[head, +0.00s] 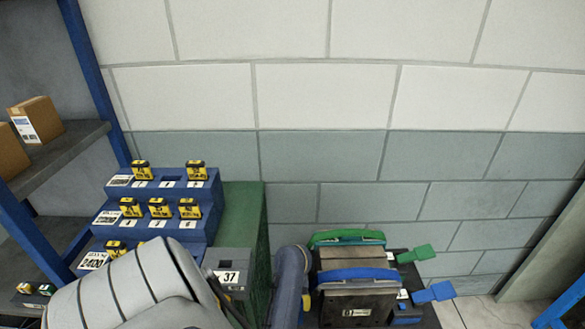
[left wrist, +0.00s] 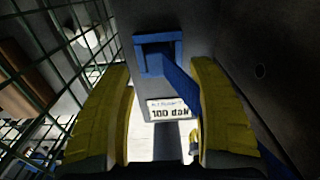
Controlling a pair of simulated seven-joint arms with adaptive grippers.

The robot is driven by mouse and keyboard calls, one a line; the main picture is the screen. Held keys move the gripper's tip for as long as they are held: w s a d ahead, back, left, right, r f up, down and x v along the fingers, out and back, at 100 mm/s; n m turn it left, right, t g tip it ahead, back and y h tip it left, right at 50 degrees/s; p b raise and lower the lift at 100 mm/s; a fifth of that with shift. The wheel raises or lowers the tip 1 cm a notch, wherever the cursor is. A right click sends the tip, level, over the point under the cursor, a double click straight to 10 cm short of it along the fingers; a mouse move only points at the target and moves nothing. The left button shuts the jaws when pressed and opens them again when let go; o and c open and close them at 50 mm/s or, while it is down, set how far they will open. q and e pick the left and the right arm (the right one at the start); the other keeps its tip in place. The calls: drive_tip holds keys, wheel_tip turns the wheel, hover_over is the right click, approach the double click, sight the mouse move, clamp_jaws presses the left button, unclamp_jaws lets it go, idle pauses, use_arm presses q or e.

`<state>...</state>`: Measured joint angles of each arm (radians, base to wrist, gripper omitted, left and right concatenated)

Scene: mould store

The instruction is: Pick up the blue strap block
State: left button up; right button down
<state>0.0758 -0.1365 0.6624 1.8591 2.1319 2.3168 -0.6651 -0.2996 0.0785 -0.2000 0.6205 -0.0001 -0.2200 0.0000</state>
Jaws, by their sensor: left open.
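The blue strap block (head: 357,304) is a dark grey block with a blue strap (head: 357,275) over its top, at the bottom right of centre in the head view. A similar block with a green strap (head: 345,237) stands right behind it. My left gripper (left wrist: 162,72) is open in the left wrist view, with yellow fingers on both sides. Between and beyond the fingers are a blue square loop (left wrist: 158,52), a slanting blue band (left wrist: 198,92) and a white "100 daN" label (left wrist: 170,110). I cannot tell whether they touch the fingers. My right gripper is not in view.
A blue stepped rack (head: 172,228) with several yellow-black items stands left, beside a green block (head: 240,215) and a grey box marked 37 (head: 232,262). Blue (head: 435,292) and green (head: 416,254) tags stick out right of the blocks. A wire grid (left wrist: 52,75) lines the wrist view's left.

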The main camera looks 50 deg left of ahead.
use_arm(q)
drive_tip(key=shift+f, duration=2.45)
drive_tip(key=c, duration=1.2)
drive_tip(key=shift+r, duration=0.15)
drive_tip(key=shift+r, duration=4.85)
